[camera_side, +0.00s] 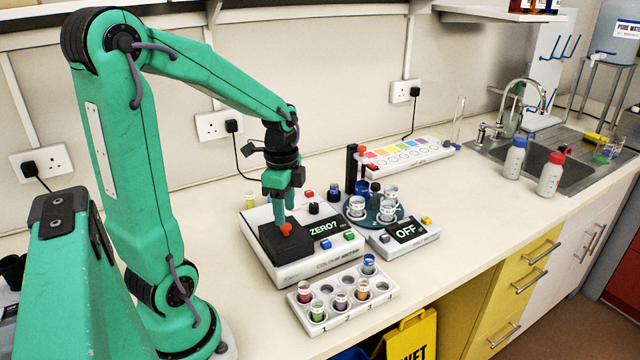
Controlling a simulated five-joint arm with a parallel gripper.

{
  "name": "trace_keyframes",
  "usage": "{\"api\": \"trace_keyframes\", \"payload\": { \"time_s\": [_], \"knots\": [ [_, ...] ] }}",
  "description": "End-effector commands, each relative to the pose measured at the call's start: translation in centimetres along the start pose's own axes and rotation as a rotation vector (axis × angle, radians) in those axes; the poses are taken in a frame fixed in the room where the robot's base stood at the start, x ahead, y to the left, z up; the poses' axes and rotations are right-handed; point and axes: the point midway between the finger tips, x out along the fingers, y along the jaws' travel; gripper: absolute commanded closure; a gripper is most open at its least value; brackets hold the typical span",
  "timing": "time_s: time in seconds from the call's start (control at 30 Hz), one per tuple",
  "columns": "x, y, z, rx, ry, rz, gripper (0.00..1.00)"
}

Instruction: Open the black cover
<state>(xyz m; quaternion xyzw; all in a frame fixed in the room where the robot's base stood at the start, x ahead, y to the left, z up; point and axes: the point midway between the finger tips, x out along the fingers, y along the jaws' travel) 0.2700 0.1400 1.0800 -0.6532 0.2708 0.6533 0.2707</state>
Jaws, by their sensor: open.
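The black cover (280,243) sits on the left front part of the white colour meter (310,267) and looks closed. A small red-orange knob (286,230) stands on the cover. The meter's display (323,225) reads "ZERO?". My gripper (282,215) points down right above the cover, its fingers close around or beside the knob; I cannot tell whether they touch it. The jaws are open. Whatever is under the cover is hidden.
A white rack (343,313) with several coloured vials stands in front. To the right are a round teal tray (398,214) with beakers and a device (428,238) reading "OFF". A sink (570,170) is at the far right.

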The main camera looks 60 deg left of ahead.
Motion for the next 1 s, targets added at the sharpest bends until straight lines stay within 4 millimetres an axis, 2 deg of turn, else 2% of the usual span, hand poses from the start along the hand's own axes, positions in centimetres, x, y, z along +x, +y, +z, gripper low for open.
{"api": "trace_keyframes", "payload": {
  "time_s": [0.1,0.3,0.67,0.9,1.0],
  "knots": [
    [1.5,0.1,0.0,0.000,-0.001,0.004,0.55],
    [3.1,0.0,0.0,0.000,0.000,0.001,0.55],
    [3.5,0.0,0.0,0.000,0.000,0.000,0.55],
    [3.4,0.0,0.0,0.000,0.000,0.000,1.00],
    [3.4,0.0,0.0,0.000,0.000,0.000,1.00]
  ]
}}
